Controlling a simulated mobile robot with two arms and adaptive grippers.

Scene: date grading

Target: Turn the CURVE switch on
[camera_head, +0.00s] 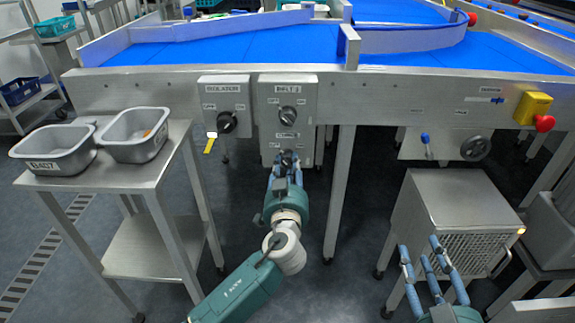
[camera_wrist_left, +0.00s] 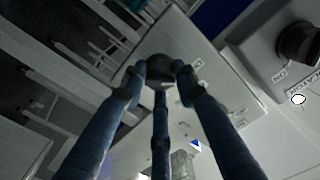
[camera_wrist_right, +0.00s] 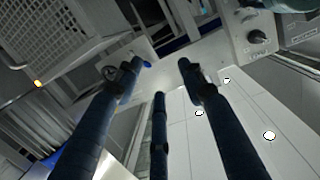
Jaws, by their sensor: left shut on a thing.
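The belts panel (camera_head: 267,104) hangs under the conveyor frame, with one black knob (camera_head: 288,113) high on it. My left gripper (camera_head: 287,161) is at the lower part of this panel, below that knob, and its fingers hide what is there. In the left wrist view, my left fingers are closed around a dark round switch knob (camera_wrist_left: 159,62) on the panel face. The small label above the gripper is too small to read, so I cannot confirm it says CURVE. My right gripper (camera_head: 427,262) is open and empty, low at the right, away from the panel.
Left of the panel is the isolator box (camera_head: 224,92) with its black knob and a yellow tag. A steel stand (camera_head: 150,178) with two metal trays is at the left. A handwheel (camera_head: 475,148) and a red emergency button (camera_head: 544,123) are at the right, above a steel cabinet (camera_head: 455,195).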

